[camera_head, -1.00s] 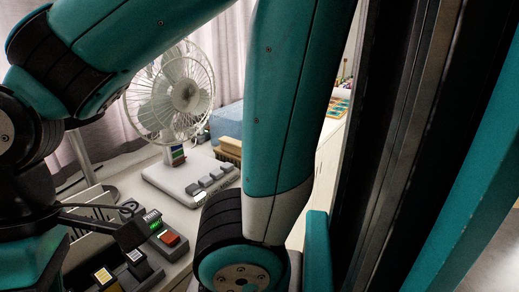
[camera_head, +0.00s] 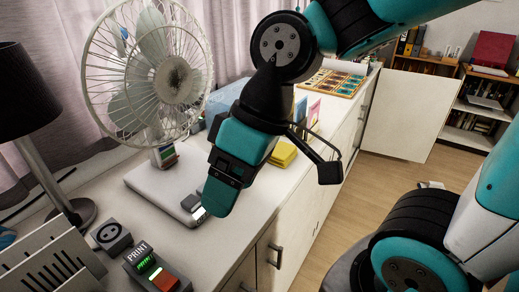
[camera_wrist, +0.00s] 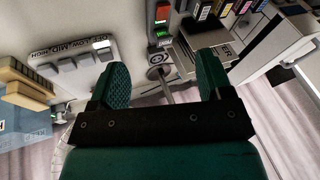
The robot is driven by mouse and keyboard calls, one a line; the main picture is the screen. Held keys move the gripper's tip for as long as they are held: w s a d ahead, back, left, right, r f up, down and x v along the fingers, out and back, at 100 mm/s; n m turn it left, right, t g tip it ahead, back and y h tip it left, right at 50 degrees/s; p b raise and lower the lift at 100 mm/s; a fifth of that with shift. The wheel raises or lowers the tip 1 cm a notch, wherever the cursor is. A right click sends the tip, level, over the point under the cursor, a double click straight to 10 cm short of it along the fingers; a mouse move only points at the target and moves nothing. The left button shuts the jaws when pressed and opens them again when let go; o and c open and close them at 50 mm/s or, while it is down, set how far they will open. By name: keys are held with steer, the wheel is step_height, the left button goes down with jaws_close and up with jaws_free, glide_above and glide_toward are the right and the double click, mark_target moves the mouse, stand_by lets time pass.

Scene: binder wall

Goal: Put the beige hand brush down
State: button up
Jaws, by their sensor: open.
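The beige hand brush (camera_wrist: 28,78) shows at the left edge of the wrist view, lying on the counter between the fan's base and a blue box. In the head view it is hidden behind my arm and gripper. My gripper (camera_head: 221,190) is over the counter at the right front of the fan base. In the wrist view my gripper (camera_wrist: 163,78) is open, its two teal fingers wide apart with nothing between them. The brush is apart from the fingers, off to their left in that view.
The white fan (camera_head: 150,85) stands on its base (camera_head: 150,188) behind my gripper. A PRINT button box (camera_head: 155,272), a black round puck (camera_head: 110,237), a slotted rack (camera_head: 60,255) and a dark lamp (camera_head: 30,90) crowd the left. Yellow blocks (camera_head: 283,154) sit right of my gripper.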

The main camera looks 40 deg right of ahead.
steer(key=w+d+f+t+y+b, duration=0.1)
steer(key=w+d+f+t+b, duration=0.3)
steer(key=w, duration=0.5)
steer(key=w+d+f+m+t+b, duration=0.1)
steer(key=w+d+t+b, duration=0.15)
steer(key=d, duration=0.45)
steer(key=w+d+f+m+t+h+b, duration=0.1)
steer(key=w+d+t+b, duration=0.2)
steer(key=d, duration=0.4)
steer(key=w+d+f+m+t+b, duration=0.1)
steer(key=w+d+b, duration=0.2)
steer(key=w+d, duration=0.3)
steer(key=x, duration=0.3)
steer(key=p+x, duration=0.1)
steer(key=x, duration=0.2)
steer(key=d+p+x, duration=0.1)
steer(key=x, duration=0.2)
steer(key=shift+w+f, duration=0.15)
steer(key=shift+f, duration=0.3)
steer(key=p+x, duration=0.1)
steer(key=x, duration=0.1)
steer(key=p+x, duration=0.1)
steer(key=x, duration=0.2)
steer(key=shift+w+f, duration=0.2)
steer(key=shift+f, duration=0.2)
steer(key=shift+d, duration=0.1)
jaws_close()
